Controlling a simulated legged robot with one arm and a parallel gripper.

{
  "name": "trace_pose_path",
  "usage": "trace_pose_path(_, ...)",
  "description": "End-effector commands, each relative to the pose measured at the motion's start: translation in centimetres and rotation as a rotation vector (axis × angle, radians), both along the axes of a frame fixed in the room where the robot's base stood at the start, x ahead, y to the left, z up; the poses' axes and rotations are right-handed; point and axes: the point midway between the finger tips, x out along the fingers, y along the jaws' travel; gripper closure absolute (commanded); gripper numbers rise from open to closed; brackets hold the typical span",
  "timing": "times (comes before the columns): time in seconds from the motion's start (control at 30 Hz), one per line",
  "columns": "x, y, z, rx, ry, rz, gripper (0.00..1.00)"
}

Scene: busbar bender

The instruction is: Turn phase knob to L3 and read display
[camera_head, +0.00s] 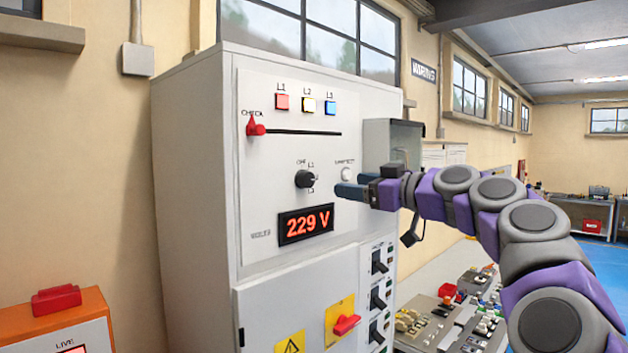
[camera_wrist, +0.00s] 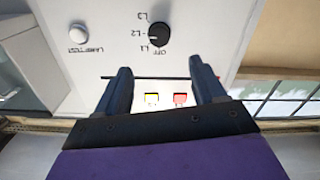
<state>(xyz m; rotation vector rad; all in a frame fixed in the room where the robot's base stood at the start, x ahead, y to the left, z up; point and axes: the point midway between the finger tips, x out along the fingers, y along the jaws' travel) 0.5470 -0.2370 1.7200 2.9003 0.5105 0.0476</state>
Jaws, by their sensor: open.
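The black phase knob (camera_head: 305,179) is on the upper panel of the grey cabinet, with small OFF, L1, L2 and L3 marks around it. It also shows in the wrist view (camera_wrist: 159,36), upside down. Its white mark seems to face L2, but is too small to be sure. The display (camera_head: 306,224) below it reads 229 V in red. My gripper (camera_head: 348,190) is open and empty, to the right of the knob in the head view and apart from it. In the wrist view the knob lies beyond the two spread fingertips (camera_wrist: 160,68).
The white lamp test button (camera_head: 346,174) is close by my gripper. Red, yellowish and blue lamps (camera_head: 308,104) and a slot with a red handle (camera_head: 256,129) are above the knob. A grey box (camera_head: 393,142) juts out right. Lower black switches (camera_head: 378,263) line the cabinet.

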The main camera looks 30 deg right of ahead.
Motion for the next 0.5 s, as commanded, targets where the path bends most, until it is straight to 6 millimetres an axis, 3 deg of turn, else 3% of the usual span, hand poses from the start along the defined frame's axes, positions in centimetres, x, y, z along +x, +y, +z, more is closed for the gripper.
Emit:
trace_pose_path(0.2,4.1,1.2,-0.2,0.002,0.004,0.0,0.31)
trace_pose_path(0.5,8.6,2.9,0.0,0.003,0.001,-0.001,0.31)
